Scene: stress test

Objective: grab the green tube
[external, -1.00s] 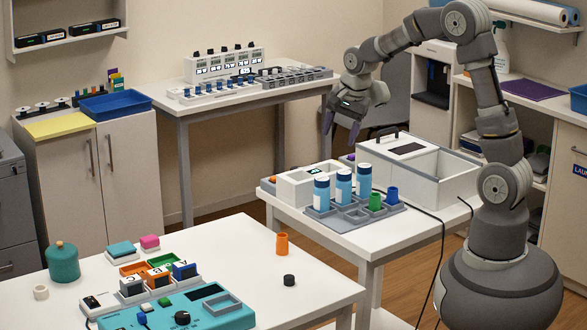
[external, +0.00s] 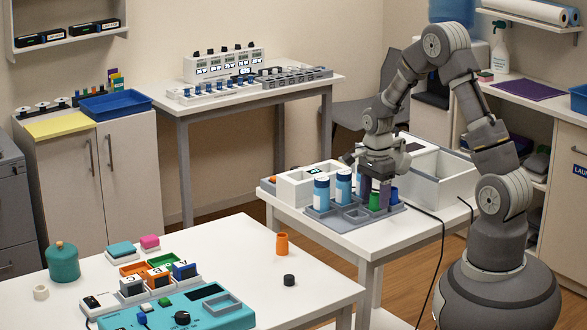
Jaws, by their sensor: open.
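The green tube (external: 375,201) is a short open cylinder standing upright in the grey tray (external: 331,225) on the right-hand table. My gripper (external: 375,190) points down at the tray, with its dark purple fingers around or just behind the green tube's place. The fingers are open. One finger shows just right of the green tube, and the upper part of the tube is close to the fingers. I cannot tell whether they touch it.
A white box (external: 430,178) is behind. An orange tube (external: 282,244) stands on the front table (external: 240,262).

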